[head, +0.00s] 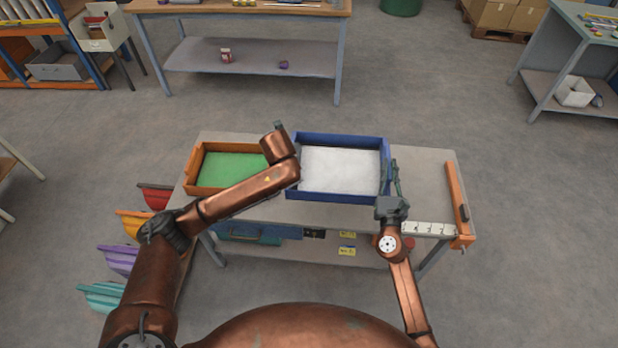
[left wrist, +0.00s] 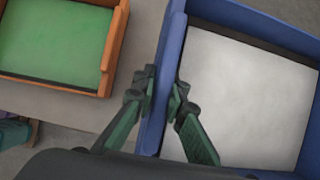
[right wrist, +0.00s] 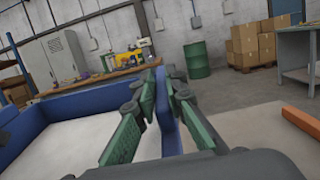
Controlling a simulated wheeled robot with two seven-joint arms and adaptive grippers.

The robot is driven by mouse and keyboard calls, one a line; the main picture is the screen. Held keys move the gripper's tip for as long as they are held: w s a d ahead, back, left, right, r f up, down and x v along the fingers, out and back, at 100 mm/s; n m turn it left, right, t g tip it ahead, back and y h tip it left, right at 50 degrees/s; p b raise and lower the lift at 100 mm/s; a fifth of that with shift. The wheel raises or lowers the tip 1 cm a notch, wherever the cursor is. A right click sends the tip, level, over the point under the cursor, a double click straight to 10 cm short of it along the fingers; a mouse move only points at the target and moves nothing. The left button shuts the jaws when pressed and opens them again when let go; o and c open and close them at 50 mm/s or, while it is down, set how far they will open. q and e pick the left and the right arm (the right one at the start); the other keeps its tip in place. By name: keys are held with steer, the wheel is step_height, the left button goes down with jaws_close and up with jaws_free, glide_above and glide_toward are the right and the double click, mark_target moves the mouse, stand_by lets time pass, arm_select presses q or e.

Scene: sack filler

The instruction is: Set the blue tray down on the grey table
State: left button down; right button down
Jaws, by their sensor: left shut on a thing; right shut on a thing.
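The blue tray (head: 340,138), with a white inner floor, is over the back middle of the grey table (head: 425,175) and looks level. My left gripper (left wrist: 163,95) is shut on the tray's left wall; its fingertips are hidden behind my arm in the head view. My right gripper (head: 392,172) is shut on the tray's right wall. This wall also shows between its fingers in the right wrist view (right wrist: 168,120). The tray's underside is hidden, so I cannot tell whether it touches the table.
An orange tray (head: 190,172) with a green floor stands on the table left of the blue tray. An orange bar (head: 456,198) and a white marked strip (head: 428,229) lie at the right. Coloured bins (head: 132,222) hang at the left. Bare tabletop shows in front.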

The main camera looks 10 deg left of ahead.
arm_select(q)
steer(key=shift+d, duration=0.3)
arm_select(e)
steer(key=shift+a+f, duration=0.15)
